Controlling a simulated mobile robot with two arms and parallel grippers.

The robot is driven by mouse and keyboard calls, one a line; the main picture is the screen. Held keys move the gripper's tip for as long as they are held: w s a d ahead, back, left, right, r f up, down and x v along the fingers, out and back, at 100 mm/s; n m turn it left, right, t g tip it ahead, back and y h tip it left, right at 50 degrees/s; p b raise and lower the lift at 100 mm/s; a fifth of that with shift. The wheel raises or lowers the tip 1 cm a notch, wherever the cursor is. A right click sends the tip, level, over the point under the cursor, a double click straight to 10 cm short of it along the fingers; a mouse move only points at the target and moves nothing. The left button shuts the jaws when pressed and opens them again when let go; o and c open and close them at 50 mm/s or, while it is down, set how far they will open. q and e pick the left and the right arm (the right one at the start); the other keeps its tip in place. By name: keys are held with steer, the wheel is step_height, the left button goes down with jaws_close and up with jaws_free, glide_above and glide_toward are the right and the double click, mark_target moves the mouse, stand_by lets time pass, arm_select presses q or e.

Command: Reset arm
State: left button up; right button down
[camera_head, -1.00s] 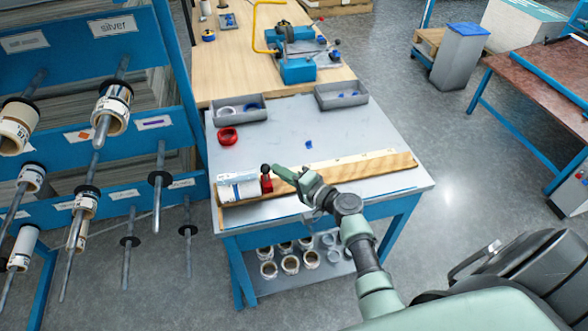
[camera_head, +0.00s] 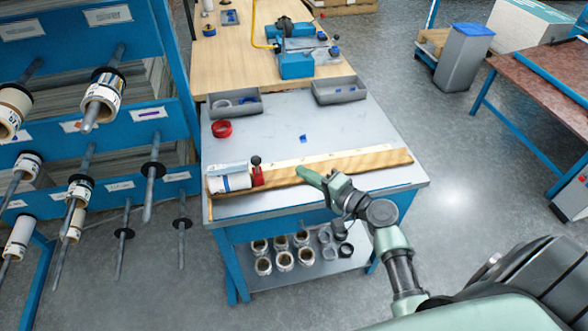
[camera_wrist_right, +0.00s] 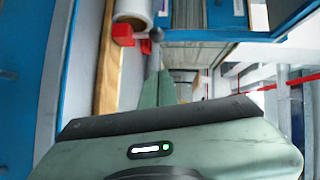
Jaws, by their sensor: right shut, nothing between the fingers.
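My right gripper (camera_head: 312,176) is shut and empty, over the front edge of the grey worktable (camera_head: 355,127). Its closed fingers also show in the right wrist view (camera_wrist_right: 158,90). A white roll (camera_head: 230,178) lies at the left end of a wooden board (camera_head: 370,160) on the table. A red clamp-like piece with a dark knob (camera_head: 257,174) stands against the roll's right end, apart from my fingertips. My left gripper is not in view.
A blue rack (camera_head: 150,110) with rolls on rods stands at left. Two grey trays (camera_head: 338,90) and a red ring (camera_head: 222,128) sit on the table. Several rolls (camera_head: 284,259) stand on the lower shelf.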

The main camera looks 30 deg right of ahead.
steer(key=s+a+f+n+g, duration=0.3)
steer(key=s+a+n+g, duration=0.15)
steer(key=s, duration=0.25)
steer(key=s+a+f+n+g, duration=0.3)
steer(key=s+a+n, duration=0.2)
steer(key=s+a, duration=0.15)
steer(key=s+d+f+n+g+h, duration=0.1)
steer(key=s+d+n+g+h, duration=0.15)
steer(key=s, duration=0.45)
steer(key=s+d+n+g+h, duration=0.2)
steer(key=s+h, duration=0.1)
steer(key=s, duration=0.4)
step_height(320, 180, down, 27)
steer(key=s+g, duration=0.1)
steer(key=s, duration=0.1)
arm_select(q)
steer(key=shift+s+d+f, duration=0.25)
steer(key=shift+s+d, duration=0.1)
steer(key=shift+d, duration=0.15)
arm_select(e)
steer(key=s+d+f+g, duration=0.1)
steer(key=s+d+f, duration=0.1)
steer(key=s+f, duration=1.3)
steer(key=shift+s+d+f+n, duration=0.15)
steer(key=shift+s+d+n, duration=0.2)
steer(key=shift+s, duration=0.4)
